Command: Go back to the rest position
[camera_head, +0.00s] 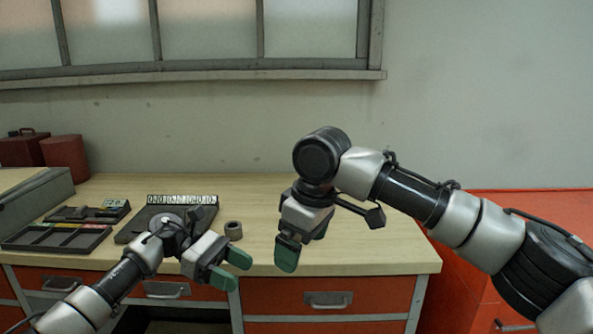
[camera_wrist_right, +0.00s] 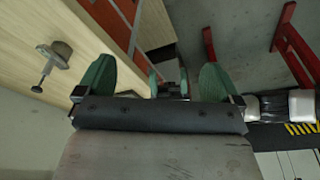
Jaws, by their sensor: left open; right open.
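In the head view my left gripper (camera_head: 231,268) hangs over the front edge of the workbench. Its green fingers are apart with nothing between them. My right gripper (camera_head: 304,243) points down over the bench's front edge, right of the left one, and is open and empty. In the right wrist view its green fingers (camera_wrist_right: 156,80) stand wide apart with no object held. That view also shows a small metal fitting (camera_wrist_right: 60,52) with a stem and crossbar on the light bench top, clear of the fingers. I cannot make it out in the head view.
The wooden workbench (camera_head: 375,250) has red drawers (camera_head: 330,298) below. A dark tray (camera_head: 55,238), a board with a row of marked tiles (camera_head: 182,198) and a small grey ring (camera_head: 233,230) lie on its left half. A red cabinet (camera_head: 525,205) stands right.

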